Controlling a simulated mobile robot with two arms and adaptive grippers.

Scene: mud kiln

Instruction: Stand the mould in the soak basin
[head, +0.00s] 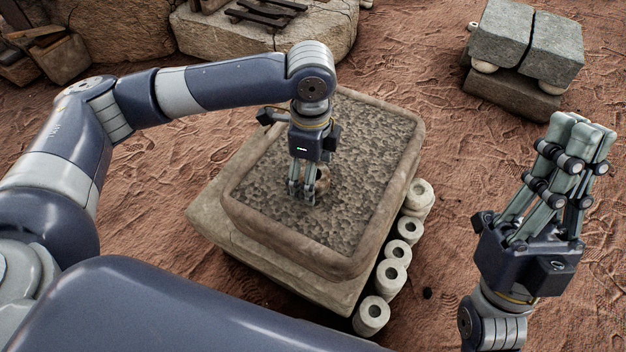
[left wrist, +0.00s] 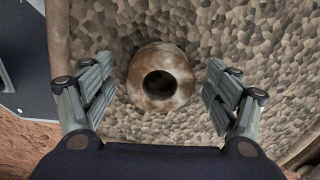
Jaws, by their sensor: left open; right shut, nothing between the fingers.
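The mould (head: 323,181) is a rusty brown, round piece. In the left wrist view the mould (left wrist: 161,77) shows its dark round opening facing the camera, so it appears upright on the pebbly grey bed of the soak basin (head: 404,178). The basin's rim (left wrist: 58,38) also shows in that view. My left gripper (head: 303,190) points down over the basin. Its open fingers are on either side of the mould, with a visible gap on both sides. In the head view they partly hide it. My right gripper (head: 578,128) is shut and empty, raised at the right.
The basin rests on a pale stone slab (head: 208,212). Several ring-shaped clay pieces (head: 392,276) lie along its right side. Stone blocks (head: 528,42) stand at the back right, and a low stone ledge (head: 215,30) at the back. Reddish sandy ground (head: 455,150) is mostly clear.

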